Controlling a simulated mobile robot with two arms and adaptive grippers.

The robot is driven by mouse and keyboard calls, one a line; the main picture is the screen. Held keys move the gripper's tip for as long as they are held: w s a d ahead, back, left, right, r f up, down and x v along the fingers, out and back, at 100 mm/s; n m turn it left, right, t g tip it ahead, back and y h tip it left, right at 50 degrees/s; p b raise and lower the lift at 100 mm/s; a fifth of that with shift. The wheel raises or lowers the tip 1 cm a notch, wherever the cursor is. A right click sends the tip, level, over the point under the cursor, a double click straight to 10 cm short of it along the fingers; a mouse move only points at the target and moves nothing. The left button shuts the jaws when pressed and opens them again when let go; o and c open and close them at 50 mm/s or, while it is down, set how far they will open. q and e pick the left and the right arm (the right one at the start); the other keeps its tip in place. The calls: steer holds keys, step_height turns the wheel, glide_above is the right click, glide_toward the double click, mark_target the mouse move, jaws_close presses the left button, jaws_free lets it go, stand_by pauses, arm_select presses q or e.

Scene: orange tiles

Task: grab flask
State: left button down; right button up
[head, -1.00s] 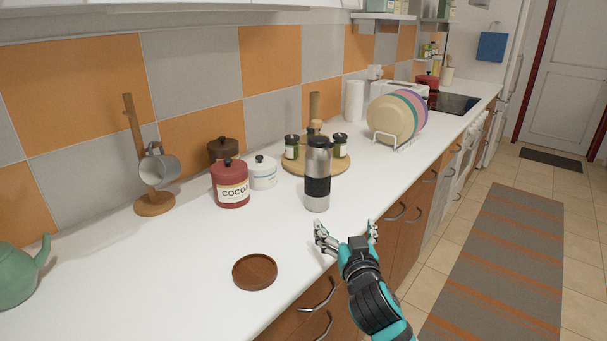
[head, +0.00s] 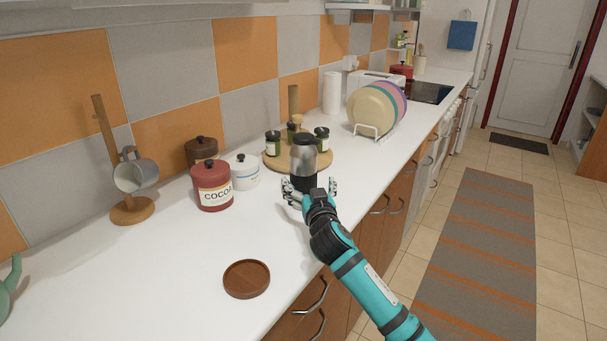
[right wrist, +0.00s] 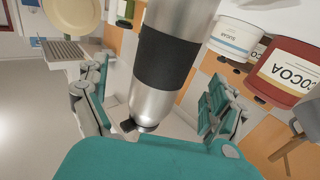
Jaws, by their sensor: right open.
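The flask (head: 304,155) is a steel cylinder with a black band and a dark lid. It stands upright on the white counter, in front of the round wooden board. My right gripper (head: 309,187) is open, with its fingers on either side of the flask's lower part and partly hiding it. In the right wrist view the flask (right wrist: 167,60) rises between the two spread fingers of the gripper (right wrist: 160,112). A gap shows between each finger and the flask. My left gripper is not in view.
A red cocoa canister (head: 212,187), a white sugar canister (head: 244,172) and a brown canister (head: 201,151) stand left of the flask. Jars stand on the wooden board (head: 318,160) behind it. A wooden coaster (head: 246,279) lies nearer. A mug hangs on a stand (head: 132,211).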

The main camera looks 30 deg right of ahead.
mark_target(306, 179)
steer(key=x, duration=0.5)
steer(key=shift+w+p, duration=0.25)
steer(key=shift+p, duration=0.15)
steer(key=c, duration=1.5)
steer(key=shift+r, duration=0.1)
steer(key=shift+c, duration=0.3)
steer(key=shift+r, duration=0.1)
